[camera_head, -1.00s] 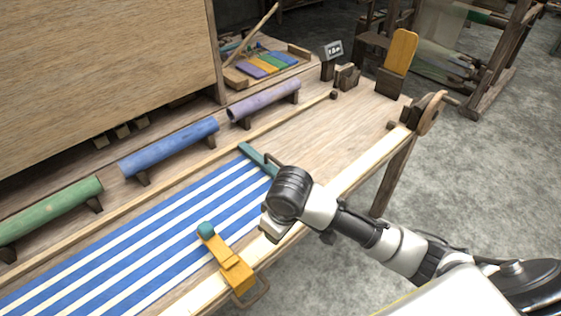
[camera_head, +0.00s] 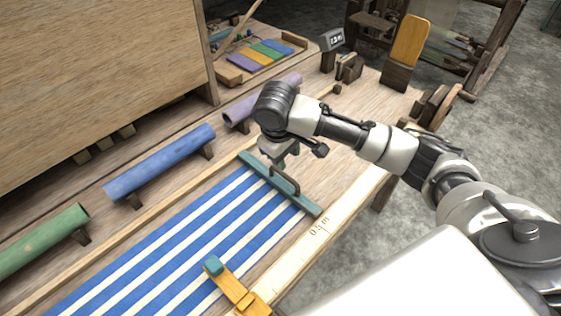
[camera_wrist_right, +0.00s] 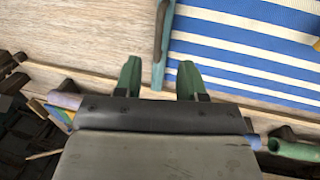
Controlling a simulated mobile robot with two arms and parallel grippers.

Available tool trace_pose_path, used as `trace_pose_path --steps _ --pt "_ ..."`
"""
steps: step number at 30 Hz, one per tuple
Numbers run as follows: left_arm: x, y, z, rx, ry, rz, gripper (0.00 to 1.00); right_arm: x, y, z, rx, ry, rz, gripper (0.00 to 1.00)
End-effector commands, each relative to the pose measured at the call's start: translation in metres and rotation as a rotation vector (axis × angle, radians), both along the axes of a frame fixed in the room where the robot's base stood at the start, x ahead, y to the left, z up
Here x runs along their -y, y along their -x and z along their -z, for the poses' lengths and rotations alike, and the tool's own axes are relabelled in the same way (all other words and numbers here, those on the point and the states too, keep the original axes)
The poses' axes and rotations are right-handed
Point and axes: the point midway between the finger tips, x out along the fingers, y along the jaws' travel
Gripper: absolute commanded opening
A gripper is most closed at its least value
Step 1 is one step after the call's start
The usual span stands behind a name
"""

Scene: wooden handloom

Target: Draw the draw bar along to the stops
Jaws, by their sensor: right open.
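The draw bar (camera_head: 304,203) is a teal bar across the right end of the blue-and-white striped cloth (camera_head: 190,235). A dark loop handle (camera_head: 290,181) stands on it. My right gripper (camera_head: 283,160) is over the far half of the bar, close to the handle. In the right wrist view its two green fingers (camera_wrist_right: 160,78) are apart. The bar (camera_wrist_right: 158,76) and its brown handle (camera_wrist_right: 163,30) show between and ahead of them, with no grip on either. Dark wooden blocks (camera_head: 348,69) stand at the table's right end; I cannot tell if they are the stops. My left gripper is not in view.
Bare tabletop (camera_head: 345,130) lies right of the bar. A pale front rail (camera_head: 335,215) is marked 0.5 m. A yellow clamp (camera_head: 240,297) with a teal knob sits at the cloth's near edge. Blue (camera_head: 160,163) and green (camera_head: 40,240) rolls lie behind the cloth.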

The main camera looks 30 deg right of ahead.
Motion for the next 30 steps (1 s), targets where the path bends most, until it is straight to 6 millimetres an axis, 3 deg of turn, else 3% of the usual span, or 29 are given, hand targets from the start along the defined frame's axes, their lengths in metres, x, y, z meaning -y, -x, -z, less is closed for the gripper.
trace_pose_path --steps 5,14,21,25,30 --pt "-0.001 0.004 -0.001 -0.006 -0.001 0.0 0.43 0.003 0.0 0.013 -0.004 0.002 0.003 0.4" --pt "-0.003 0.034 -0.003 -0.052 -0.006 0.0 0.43 0.014 -0.004 0.068 -0.003 0.002 0.003 0.4" --pt "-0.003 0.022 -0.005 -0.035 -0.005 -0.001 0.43 0.019 -0.006 0.099 -0.001 0.002 0.001 0.4" --pt "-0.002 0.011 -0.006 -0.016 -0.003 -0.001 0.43 0.02 -0.006 0.105 0.0 0.001 0.0 0.4" --pt "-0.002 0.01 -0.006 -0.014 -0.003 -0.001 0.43 0.02 -0.006 0.106 0.0 0.001 0.0 0.4"
